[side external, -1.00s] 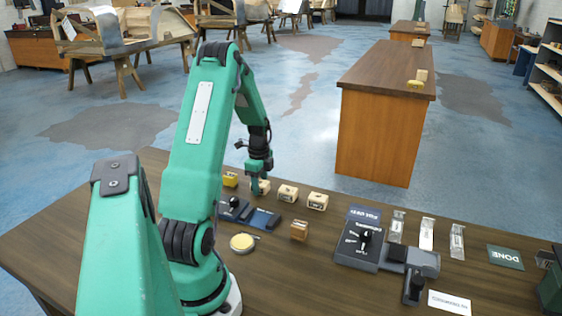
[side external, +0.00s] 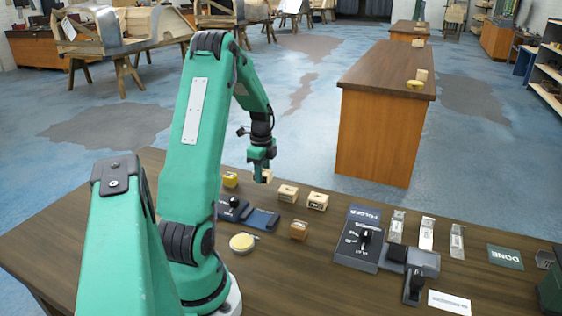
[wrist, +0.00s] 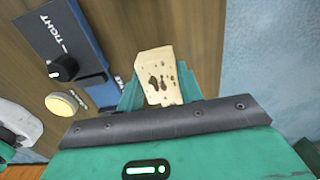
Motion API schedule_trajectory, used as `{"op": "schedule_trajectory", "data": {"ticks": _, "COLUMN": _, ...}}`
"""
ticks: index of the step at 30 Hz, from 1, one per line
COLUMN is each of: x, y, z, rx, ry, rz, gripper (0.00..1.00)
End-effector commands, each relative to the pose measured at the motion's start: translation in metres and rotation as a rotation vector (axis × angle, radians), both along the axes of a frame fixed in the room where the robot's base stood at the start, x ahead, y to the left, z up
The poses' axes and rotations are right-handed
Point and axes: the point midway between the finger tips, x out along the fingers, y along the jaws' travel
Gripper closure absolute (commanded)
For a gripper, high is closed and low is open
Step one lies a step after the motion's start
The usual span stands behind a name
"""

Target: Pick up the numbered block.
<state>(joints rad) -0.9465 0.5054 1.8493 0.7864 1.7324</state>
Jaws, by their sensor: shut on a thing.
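My gripper (side external: 262,174) is shut on a pale wooden block (side external: 267,177), which it holds a little above the table near its far edge. In the wrist view the same block (wrist: 160,76) sits between the green jaws, and its face shows dark blotchy marks that I cannot read as a number. Two similar pale blocks with dark marks, one nearer (side external: 288,193) and one farther right (side external: 317,201), stand on the table to the right of my gripper. A yellow block (side external: 230,179) stands to its left.
A brown block (side external: 299,230), a round yellow-topped item (side external: 242,243) and a dark blue knob device (side external: 247,215) lie nearer on the table (side external: 330,285). A larger grey device (side external: 362,240), several small packets and a DONE plate (side external: 505,257) are at the right.

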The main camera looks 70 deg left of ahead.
Motion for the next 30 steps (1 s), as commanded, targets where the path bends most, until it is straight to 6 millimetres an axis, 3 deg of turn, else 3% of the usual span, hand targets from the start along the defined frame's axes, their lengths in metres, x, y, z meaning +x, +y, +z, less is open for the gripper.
{"op": "schedule_trajectory", "data": {"ticks": 9, "x": 0.025, "y": -0.053, "z": 0.035, "rx": 0.002, "ry": -0.002, "rz": -0.004, "gripper": 0.87}}
{"op": "schedule_trajectory", "data": {"ticks": 15, "x": 0.036, "y": -0.078, "z": 0.051, "rx": 0.001, "ry": -0.001, "rz": -0.003, "gripper": 0.87}}
{"op": "schedule_trajectory", "data": {"ticks": 21, "x": 0.042, "y": -0.091, "z": 0.059, "rx": 0.000, "ry": 0.000, "rz": -0.001, "gripper": 0.87}}
{"op": "schedule_trajectory", "data": {"ticks": 30, "x": 0.043, "y": -0.094, "z": 0.061, "rx": -0.001, "ry": 0.001, "rz": 0.000, "gripper": 0.87}}
